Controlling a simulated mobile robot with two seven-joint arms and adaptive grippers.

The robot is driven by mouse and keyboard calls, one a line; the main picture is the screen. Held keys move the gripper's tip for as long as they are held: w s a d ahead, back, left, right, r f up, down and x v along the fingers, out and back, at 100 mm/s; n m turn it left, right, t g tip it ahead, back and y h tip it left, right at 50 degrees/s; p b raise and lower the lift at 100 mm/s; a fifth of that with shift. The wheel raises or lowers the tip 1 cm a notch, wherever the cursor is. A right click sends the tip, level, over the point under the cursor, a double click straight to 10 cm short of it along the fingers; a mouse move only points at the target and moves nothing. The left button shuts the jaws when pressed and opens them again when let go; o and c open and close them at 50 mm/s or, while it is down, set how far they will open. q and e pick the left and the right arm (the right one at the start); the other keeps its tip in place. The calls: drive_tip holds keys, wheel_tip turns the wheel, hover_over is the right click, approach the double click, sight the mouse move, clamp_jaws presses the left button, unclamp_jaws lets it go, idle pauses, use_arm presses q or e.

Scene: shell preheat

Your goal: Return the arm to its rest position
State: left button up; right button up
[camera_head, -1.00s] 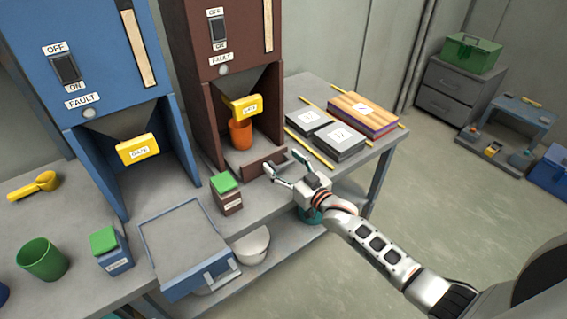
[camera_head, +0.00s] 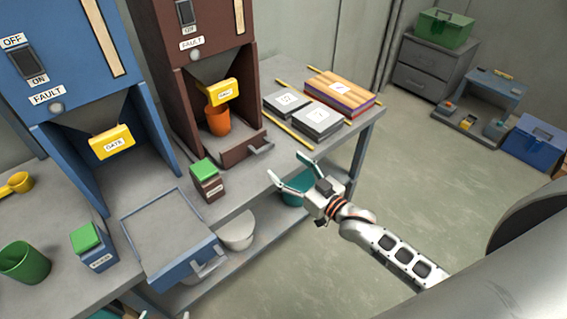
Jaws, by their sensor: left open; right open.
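My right gripper (camera_head: 286,168) is open and empty. Its arm comes in from the lower right, and the fingers point up and left at the front edge of the workbench (camera_head: 240,205). The gripper is apart from the brown machine (camera_head: 165,30) and from the handled tray at its foot. An orange cup (camera_head: 217,120) stands inside the brown machine under a yellow gate (camera_head: 218,92). My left gripper is not in view.
Open floor (camera_head: 440,190) lies right of the bench.

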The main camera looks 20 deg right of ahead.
idle(0.4)
drive_tip(key=s+a+f+g+h, duration=0.1)
drive_tip(key=s+f+g, duration=0.2)
drive_tip(key=s+f, duration=0.5)
drive_tip(key=s+a+f+g+h, duration=0.1)
drive_tip(key=s+f+g+h, duration=0.1)
drive_tip(key=s+f, duration=0.6)
drive_tip(key=s+g, duration=0.1)
drive_tip(key=s, duration=0.6)
drive_tip(key=shift+s+a+h, duration=0.3)
drive_tip(key=shift+s+a, duration=0.1)
